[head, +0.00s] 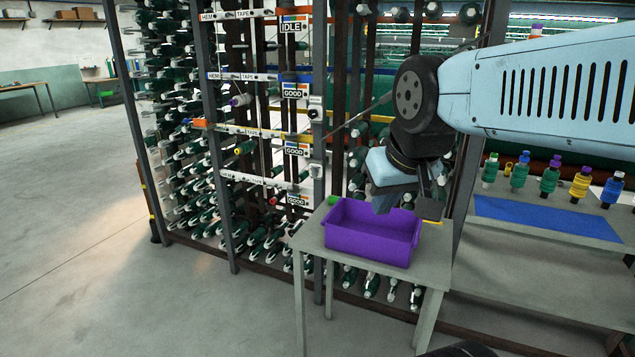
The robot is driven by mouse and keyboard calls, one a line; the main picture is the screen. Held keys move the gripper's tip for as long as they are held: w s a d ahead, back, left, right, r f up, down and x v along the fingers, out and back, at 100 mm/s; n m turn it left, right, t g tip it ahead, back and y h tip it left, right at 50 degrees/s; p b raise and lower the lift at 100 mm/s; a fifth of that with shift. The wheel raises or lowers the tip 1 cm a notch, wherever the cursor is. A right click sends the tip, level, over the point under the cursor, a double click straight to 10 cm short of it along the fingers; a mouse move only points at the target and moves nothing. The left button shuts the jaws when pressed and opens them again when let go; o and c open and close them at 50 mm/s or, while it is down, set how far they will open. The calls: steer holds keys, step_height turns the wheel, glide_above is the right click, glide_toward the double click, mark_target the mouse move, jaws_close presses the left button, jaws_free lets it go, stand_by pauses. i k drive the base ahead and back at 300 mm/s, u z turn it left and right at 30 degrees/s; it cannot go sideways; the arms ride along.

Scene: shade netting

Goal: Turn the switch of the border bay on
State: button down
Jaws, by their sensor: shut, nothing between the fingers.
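The tall bobbin rack (210,110) has several bays marked by strips with the words HEM and TAPE. One sign (293,26) reads IDLE, and several signs below it, such as this one (295,91), read GOOD. Small pale boxes, such as this one (315,102), sit on the rack's upright post; they may be switches, but their settings are too small to read. I cannot tell which bay is the border bay. My gripper (384,208) points down over the purple bin, right of the post and apart from it. It is shut and empty; its fingertips are small here.
A purple bin (365,249) stands on a grey table (318,240) in front of the rack, with a green item (334,200) behind it. The floor (90,250) at the left is clear.

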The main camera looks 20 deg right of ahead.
mark_target(314, 171)
steer(key=k, duration=0.2)
steer(key=u, duration=0.45)
steer(key=i, duration=1.75)
steer(key=z, duration=0.55)
steer(key=k, duration=0.9)
steer(key=z, duration=0.2)
steer(key=i, duration=0.9)
steer(key=u, duration=0.1)
